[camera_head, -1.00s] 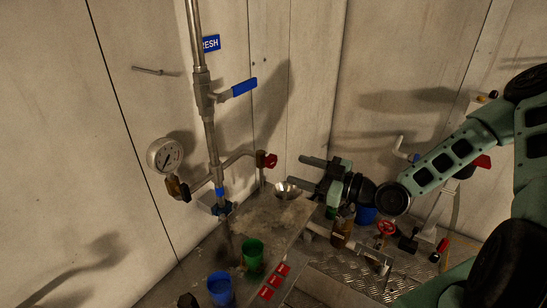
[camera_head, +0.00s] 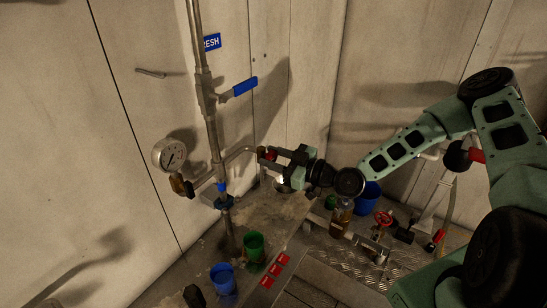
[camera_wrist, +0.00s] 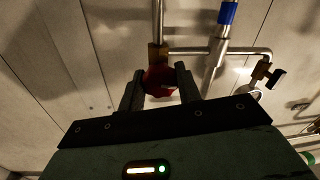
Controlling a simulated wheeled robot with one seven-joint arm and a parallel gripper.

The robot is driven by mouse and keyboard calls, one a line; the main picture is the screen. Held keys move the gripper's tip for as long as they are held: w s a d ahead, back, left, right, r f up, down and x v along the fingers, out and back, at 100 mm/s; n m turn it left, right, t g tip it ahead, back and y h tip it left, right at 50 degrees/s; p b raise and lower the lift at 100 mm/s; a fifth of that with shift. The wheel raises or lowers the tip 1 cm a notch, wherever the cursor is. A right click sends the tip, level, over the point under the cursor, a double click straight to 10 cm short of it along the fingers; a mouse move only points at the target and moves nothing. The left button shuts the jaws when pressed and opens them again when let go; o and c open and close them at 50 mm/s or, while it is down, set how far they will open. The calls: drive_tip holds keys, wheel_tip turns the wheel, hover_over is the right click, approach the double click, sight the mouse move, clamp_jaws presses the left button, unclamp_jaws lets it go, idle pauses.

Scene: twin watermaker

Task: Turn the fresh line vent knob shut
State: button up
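The red vent knob (camera_head: 271,156) sits on the end of a thin side branch of the fresh line pipe (camera_head: 214,137), near a blue FRESH sign (camera_head: 212,41). In the wrist view the red knob (camera_wrist: 158,82) lies between my two fingertips, below a brass fitting (camera_wrist: 158,55). My gripper (camera_head: 269,157) reaches in from the right, with one finger on each side of the knob. The fingers are apart, with little room beside the knob. I cannot tell whether they touch it. The fingers partly hide the knob in the head view.
A pressure gauge (camera_head: 170,154) and a blue lever handle (camera_head: 245,86) are on the same pipework. A green cup (camera_head: 254,246) and a blue cup (camera_head: 223,278) stand below. A red handwheel (camera_head: 383,218) is at the right. The wall is close behind the pipe.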

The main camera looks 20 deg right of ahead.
drive_tip(key=shift+c, duration=0.6)
drive_tip(key=shift+f+m+b, duration=0.25)
drive_tip(key=shift+m+b, duration=0.75)
drive_tip(key=shift+b, duration=0.2)
drive_tip(key=shift+r+m+b, duration=0.25)
drive_tip(key=shift+m+b, duration=0.35)
drive_tip(key=shift+m, duration=0.8)
drive_tip(key=o, duration=1)
drive_tip(key=shift+c, duration=0.2)
drive_tip(key=shift+s+d+f, duration=0.1)
drive_tip(key=shift+s+d, duration=0.15)
drive_tip(key=b+v, duration=0.2)
drive_tip(key=v, duration=1.4)
drive_tip(key=shift+s+d+f, duration=0.2)
drive_tip(key=shift+s+f, duration=0.05)
drive_tip(key=shift+s, duration=0.05)
